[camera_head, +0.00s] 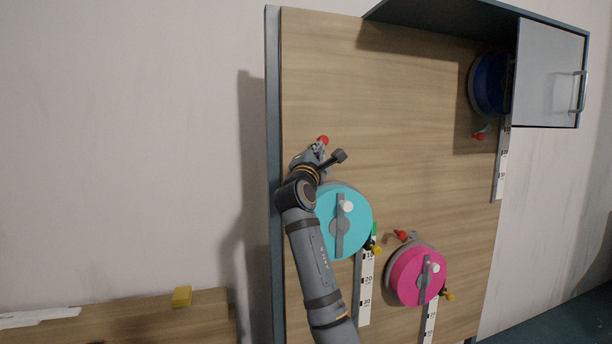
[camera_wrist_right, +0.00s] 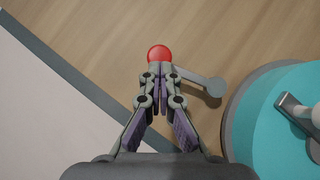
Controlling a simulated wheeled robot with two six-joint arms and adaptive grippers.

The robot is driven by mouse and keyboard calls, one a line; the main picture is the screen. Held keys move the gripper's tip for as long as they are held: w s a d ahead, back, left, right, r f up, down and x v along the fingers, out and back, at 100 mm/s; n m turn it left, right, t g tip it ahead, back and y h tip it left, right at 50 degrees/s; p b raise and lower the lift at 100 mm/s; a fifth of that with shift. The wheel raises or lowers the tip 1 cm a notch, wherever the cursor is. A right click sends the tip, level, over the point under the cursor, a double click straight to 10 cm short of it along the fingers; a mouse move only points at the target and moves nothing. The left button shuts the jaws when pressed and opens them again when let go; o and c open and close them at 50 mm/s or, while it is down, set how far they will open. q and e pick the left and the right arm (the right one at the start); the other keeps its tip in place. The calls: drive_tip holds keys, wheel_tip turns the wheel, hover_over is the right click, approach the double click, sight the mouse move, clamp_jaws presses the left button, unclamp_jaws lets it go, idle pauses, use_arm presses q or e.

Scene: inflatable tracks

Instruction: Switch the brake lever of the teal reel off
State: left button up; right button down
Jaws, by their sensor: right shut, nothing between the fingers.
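The teal reel (camera_head: 325,229) is mounted on the upright wooden board, with a grey crank bar and white knob on its face. Its edge also shows at the right of the right wrist view (camera_wrist_right: 252,135). The red knob (camera_head: 323,140) of its brake lever is above the reel; it also shows in the right wrist view (camera_wrist_right: 159,53). A grey lever arm with a round end (camera_wrist_right: 214,87) lies beside it. My right gripper (camera_wrist_right: 160,72) is shut and empty, its fingertips right at the red knob; whether they touch it I cannot tell. My left gripper is not in view.
A pink reel (camera_head: 408,277) with its own red-knobbed lever (camera_head: 401,235) is at lower right. A blue reel (camera_head: 490,84) sits by an open cabinet door (camera_head: 548,75). A measuring strip (camera_head: 364,295) hangs below the teal reel. The board's (camera_head: 400,150) middle is clear.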

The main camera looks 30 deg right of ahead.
drive_tip(key=shift+s+d+r+m+g+p, duration=0.1)
drive_tip(key=shift+d+r+m+g+p, duration=0.3)
drive_tip(key=shift+d+m, duration=0.25)
drive_tip(key=shift+d+f, duration=0.1)
drive_tip(key=shift+d, duration=0.05)
